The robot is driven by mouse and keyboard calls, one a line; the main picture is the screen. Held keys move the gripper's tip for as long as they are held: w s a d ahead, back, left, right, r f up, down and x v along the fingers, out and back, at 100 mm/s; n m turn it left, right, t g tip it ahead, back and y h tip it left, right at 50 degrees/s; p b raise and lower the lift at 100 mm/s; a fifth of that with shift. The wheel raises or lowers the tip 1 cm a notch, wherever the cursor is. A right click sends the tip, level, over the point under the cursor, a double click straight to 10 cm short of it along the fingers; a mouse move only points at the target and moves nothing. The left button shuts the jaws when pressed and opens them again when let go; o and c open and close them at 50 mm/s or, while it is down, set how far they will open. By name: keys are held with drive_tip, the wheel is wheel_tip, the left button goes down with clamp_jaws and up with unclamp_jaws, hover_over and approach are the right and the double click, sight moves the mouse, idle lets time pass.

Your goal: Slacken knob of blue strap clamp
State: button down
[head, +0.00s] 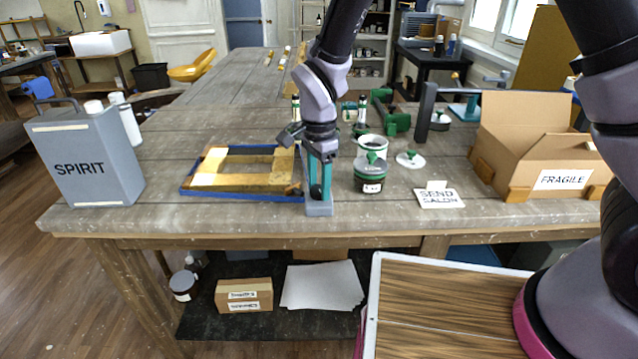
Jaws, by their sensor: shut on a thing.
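The blue strap clamp (240,196) runs around a gilt frame (228,180) lying flat near the table's front edge. At the frame's front right corner, my gripper (319,190) points down with its teal fingers upright. A small dark knob (315,191) shows between the fingertips, and my gripper is shut on it. A grey block (319,209) sits directly below the fingertips at the table edge. The fingers hide part of the knob and of the frame's right corner.
A grey SPIRIT can (85,165) stands at the left. Bare tabletop lies between the can and the frame.

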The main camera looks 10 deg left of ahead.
drive_tip(key=n, duration=0.4)
drive_tip(key=shift+n, duration=0.3)
drive_tip(key=n, duration=0.3)
drive_tip(key=shift+r+n, duration=0.1)
drive_tip(key=shift+n, duration=0.2)
drive_tip(key=n, duration=0.4)
drive_tip(key=shift+n, duration=0.3)
drive_tip(key=n, duration=0.3)
drive_tip(key=shift+n, duration=0.3)
drive_tip(key=n, duration=1.1)
drive_tip(key=shift+n, duration=2.3)
